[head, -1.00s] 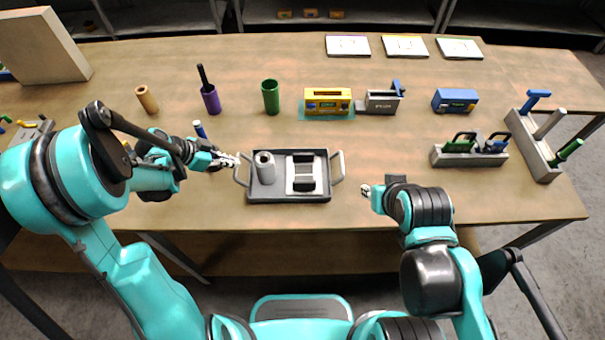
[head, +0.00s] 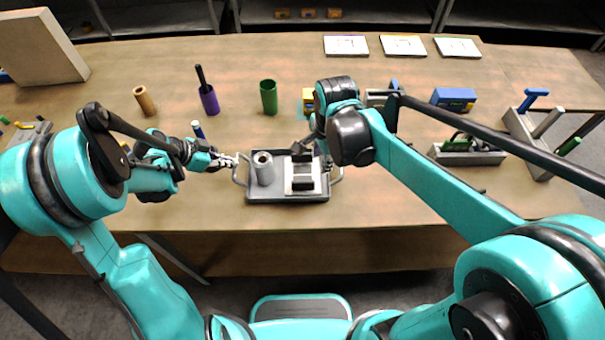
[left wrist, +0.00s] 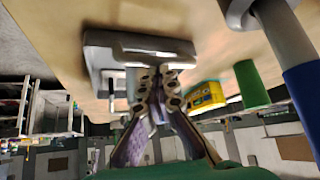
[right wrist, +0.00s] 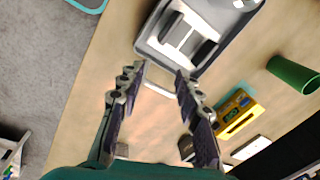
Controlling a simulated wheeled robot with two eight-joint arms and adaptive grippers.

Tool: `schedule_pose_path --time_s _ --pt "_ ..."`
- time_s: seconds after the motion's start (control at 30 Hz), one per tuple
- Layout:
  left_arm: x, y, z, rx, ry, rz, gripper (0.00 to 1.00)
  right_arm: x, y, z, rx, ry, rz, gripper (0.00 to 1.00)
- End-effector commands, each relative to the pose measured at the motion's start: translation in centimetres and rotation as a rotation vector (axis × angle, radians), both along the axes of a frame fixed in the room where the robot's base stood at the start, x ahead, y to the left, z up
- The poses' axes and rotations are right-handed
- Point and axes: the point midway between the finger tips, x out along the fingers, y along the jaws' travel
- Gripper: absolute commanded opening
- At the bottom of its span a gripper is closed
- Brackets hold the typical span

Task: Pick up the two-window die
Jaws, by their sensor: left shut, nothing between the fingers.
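A grey tray (head: 262,196) with a handle at each end holds a white-grey piece with two dark bars (head: 302,172). This piece also shows in the right wrist view (right wrist: 188,36); I cannot tell for sure whether it is the two-window die. My left gripper (head: 236,160) is shut and empty at the tray's left handle; its fingers show closed in the left wrist view (left wrist: 157,78). My right gripper (right wrist: 155,85) is open and empty near the tray's right side, with the right handle seen between its fingers. My right arm mostly hides its fingers in the head view.
A grey cylinder (head: 263,168) stands in the tray. Behind are a green cylinder (head: 268,97), a purple cup (head: 209,99), and a partly hidden yellow box (head: 308,98). The table's front edge is clear.

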Motion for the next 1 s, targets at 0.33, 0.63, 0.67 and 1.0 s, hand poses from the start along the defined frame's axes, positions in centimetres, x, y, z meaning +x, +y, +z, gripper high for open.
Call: schedule_pose_path --time_s 0.33,0.63,0.67,1.0 --pt "0.0 0.0 -0.1 0.002 0.0 0.0 0.0 2.5 4.6 -4.1 -0.007 0.142 -0.354 0.34" --pt "0.0 0.0 -0.1 0.002 0.0 0.0 0.0 2.6 5.0 -8.5 -0.01 0.153 -0.391 0.34" --pt "0.0 0.0 -0.1 0.002 0.0 0.0 0.0 2.6 5.0 -9.1 -0.011 0.153 -0.39 0.34" --pt "0.0 0.0 -0.1 0.002 0.0 0.001 0.0 2.4 4.8 -12.5 -0.011 0.153 -0.389 0.34"
